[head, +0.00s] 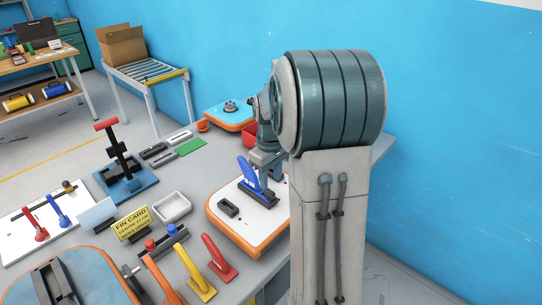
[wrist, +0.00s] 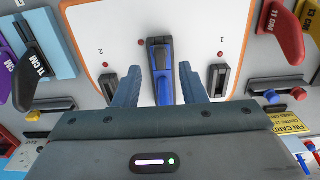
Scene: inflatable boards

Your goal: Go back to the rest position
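My gripper (wrist: 160,76) is open, one finger on each side of a blue fin (wrist: 160,58), with a gap to both fingers in the wrist view. The fin stands upright on a white board with an orange rim (wrist: 76,40), between a dark slot box marked 2 (wrist: 111,80) and one marked 1 (wrist: 220,76). In the head view my gripper (head: 266,160) is just above and behind the fin (head: 252,178) on the board (head: 214,211).
A white tray (head: 171,207), a blue press with a red handle (head: 122,160) and another orange-rimmed board (head: 228,119) share the table. A blue wall (head: 450,120) is at the right.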

